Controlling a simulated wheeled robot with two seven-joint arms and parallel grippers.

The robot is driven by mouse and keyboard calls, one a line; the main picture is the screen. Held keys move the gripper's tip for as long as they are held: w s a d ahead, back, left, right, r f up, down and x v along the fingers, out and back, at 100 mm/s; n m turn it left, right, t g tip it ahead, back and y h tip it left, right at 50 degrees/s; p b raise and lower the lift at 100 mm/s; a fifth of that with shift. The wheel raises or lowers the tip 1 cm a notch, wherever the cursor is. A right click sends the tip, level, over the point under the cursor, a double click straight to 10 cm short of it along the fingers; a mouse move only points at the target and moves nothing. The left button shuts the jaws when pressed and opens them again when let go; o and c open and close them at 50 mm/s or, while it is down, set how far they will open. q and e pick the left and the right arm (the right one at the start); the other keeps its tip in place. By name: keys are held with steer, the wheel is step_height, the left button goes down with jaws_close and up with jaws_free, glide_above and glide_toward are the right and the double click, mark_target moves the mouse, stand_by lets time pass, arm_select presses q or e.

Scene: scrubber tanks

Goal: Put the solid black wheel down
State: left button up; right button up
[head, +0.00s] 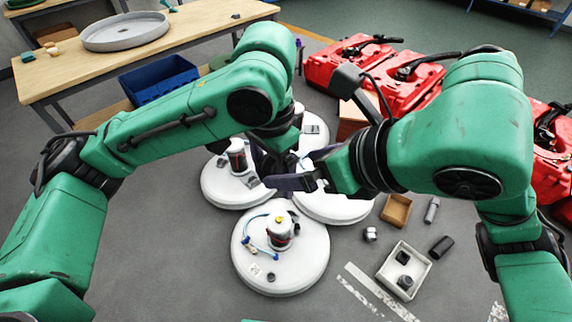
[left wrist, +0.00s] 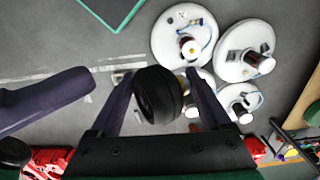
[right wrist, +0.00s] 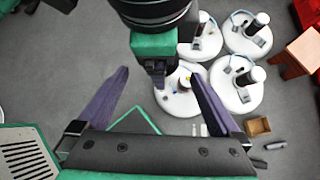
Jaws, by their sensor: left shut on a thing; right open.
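The solid black wheel (left wrist: 158,95) sits between the two fingers of my left gripper (left wrist: 163,102), which is shut on it. It is held above the floor, with the white round tanks beyond it. In the head view the wheel cannot be told apart from the dark fingers. My right gripper (right wrist: 155,106) is open and empty. In the head view the right gripper (head: 300,180) is over the white tanks, close to my left gripper and partly covering it. My left arm crosses the top of the right wrist view.
Several white round tanks (head: 262,275) stand on the grey floor. A white tray (head: 381,273) with dark parts, a cardboard box (head: 396,222) and loose cylinders (head: 432,210) lie to their right. Red machines (head: 335,65) stand behind. A wooden table (head: 60,75) is at the back left.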

mark_target(279, 170)
steer(key=x, duration=0.7)
steer(key=shift+w+a+f, duration=0.1)
steer(key=shift+a+f, duration=0.05)
steer(key=c, duration=1.2)
arm_select(q)
steer(key=o, duration=1.4)
arm_select(e)
steer(key=shift+c, duration=0.7)
arm_select(q)
steer(key=shift+o, duration=0.2)
